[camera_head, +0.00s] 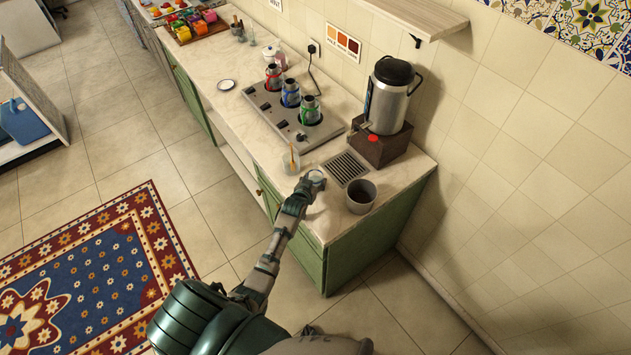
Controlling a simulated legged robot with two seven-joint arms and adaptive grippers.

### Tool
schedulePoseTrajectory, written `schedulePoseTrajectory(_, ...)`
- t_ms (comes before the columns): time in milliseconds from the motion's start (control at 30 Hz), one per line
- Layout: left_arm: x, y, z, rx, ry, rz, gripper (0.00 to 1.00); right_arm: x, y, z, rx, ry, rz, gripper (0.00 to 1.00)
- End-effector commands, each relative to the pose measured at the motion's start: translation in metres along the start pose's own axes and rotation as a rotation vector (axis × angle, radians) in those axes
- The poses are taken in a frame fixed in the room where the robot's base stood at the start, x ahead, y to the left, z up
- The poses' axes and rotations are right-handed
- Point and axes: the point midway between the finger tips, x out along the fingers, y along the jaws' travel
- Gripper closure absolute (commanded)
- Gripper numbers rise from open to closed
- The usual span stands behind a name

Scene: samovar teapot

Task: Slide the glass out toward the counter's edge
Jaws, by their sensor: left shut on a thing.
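The glass (318,178) is a small clear vessel with a pale rim on the counter (325,218), close to its front edge. My left gripper (308,186) reaches in over the front edge and is shut on the glass. Its fingers hide part of the glass's near side, and I cannot tell whether the base touches the counter. My right gripper is not in view.
A grey bin (361,196) stands right of the glass, and a clear cup with a wooden stirrer (291,162) stands behind it to the left. A drip grille (346,168) and a samovar (388,97) on a brown box are farther back. The front-right counter corner is clear.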

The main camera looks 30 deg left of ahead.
Motion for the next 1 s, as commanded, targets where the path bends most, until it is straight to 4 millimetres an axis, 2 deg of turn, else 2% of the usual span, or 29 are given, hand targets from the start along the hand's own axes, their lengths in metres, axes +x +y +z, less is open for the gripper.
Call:
schedulePoseTrajectory(233, 0.0, 0.0, -0.002, 0.001, 0.003, -0.001, 0.77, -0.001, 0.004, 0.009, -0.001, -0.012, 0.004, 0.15)
schedulePoseTrajectory(267, 0.001, 0.0, -0.002, 0.002, 0.002, -0.001, 0.37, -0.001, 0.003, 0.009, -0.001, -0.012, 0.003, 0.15)
schedulePoseTrajectory(367, 0.0, 0.001, -0.002, 0.003, 0.002, -0.002, 0.12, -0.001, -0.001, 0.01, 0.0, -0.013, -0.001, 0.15)
schedulePoseTrajectory(567, -0.001, 0.003, -0.003, 0.004, 0.003, -0.002, 0.1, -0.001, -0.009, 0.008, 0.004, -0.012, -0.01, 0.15)
schedulePoseTrajectory(767, -0.003, 0.0, -0.002, 0.002, 0.003, -0.001, 0.1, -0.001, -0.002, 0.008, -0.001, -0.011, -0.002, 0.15)
schedulePoseTrajectory(867, -0.013, 0.0, -0.002, 0.002, 0.005, 0.0, 0.1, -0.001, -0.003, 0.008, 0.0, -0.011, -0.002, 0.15)
schedulePoseTrajectory(1000, -0.04, 0.0, 0.0, 0.002, 0.003, 0.0, 0.1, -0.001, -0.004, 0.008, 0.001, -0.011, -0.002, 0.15)
